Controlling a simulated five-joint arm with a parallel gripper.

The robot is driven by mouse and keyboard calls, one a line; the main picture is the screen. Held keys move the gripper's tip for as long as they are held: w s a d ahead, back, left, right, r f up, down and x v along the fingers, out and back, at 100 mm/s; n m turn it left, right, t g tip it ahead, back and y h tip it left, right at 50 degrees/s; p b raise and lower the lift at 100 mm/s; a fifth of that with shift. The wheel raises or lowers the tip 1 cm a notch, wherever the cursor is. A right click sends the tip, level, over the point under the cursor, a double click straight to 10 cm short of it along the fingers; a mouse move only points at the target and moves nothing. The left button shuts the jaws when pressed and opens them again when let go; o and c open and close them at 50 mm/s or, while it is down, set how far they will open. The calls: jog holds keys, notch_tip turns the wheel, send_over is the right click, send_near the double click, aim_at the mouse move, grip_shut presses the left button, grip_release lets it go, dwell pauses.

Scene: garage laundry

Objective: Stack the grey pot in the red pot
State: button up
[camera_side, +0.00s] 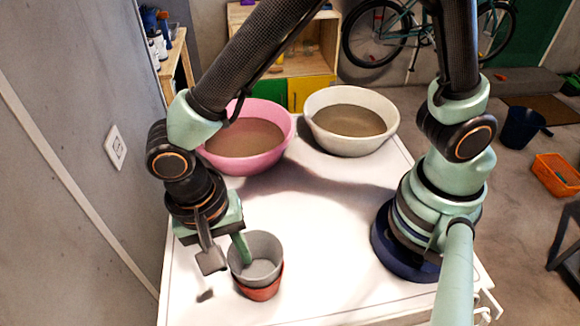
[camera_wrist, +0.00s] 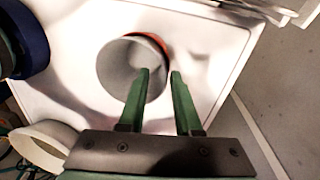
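The grey pot (camera_side: 262,270) sits inside the red pot (camera_side: 263,293) on the white top, with its open mouth up. In the wrist view the grey pot (camera_wrist: 117,68) covers most of the red pot, whose rim (camera_wrist: 155,41) shows along one side. My gripper (camera_side: 229,264) is low at the grey pot's left side in the side view. Its fingers (camera_wrist: 159,72) are spread apart in the wrist view, one over the grey pot's mouth and the other outside its wall. I cannot tell whether either finger touches the pot. How deep the grey pot sits is partly hidden.
A pink basin (camera_side: 276,112) and a cream basin (camera_side: 386,105) stand at the back of the white top (camera_side: 335,230). A wall (camera_side: 70,130) runs along the left. The middle of the top is clear.

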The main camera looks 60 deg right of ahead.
notch_tip(320, 180, up, 12)
jog(key=w+a, duration=0.1)
jog(key=w+d+r+n+t, duration=0.1)
jog(key=d+n+t, duration=0.1)
jog(key=d, duration=0.7)
jog(key=w+d+r+n+t, duration=0.2)
jog(key=d+n, duration=0.1)
jog(key=d, duration=0.6)
jog(key=w+d+r+n+t+y, duration=0.1)
jog(key=w+d+n+t, duration=0.1)
jog(key=d, duration=0.7)
jog(key=shift+d+r+n+t, duration=0.25)
jog(key=shift+n+t, duration=0.05)
jog(key=shift+n, duration=0.2)
jog(key=shift+w, duration=0.1)
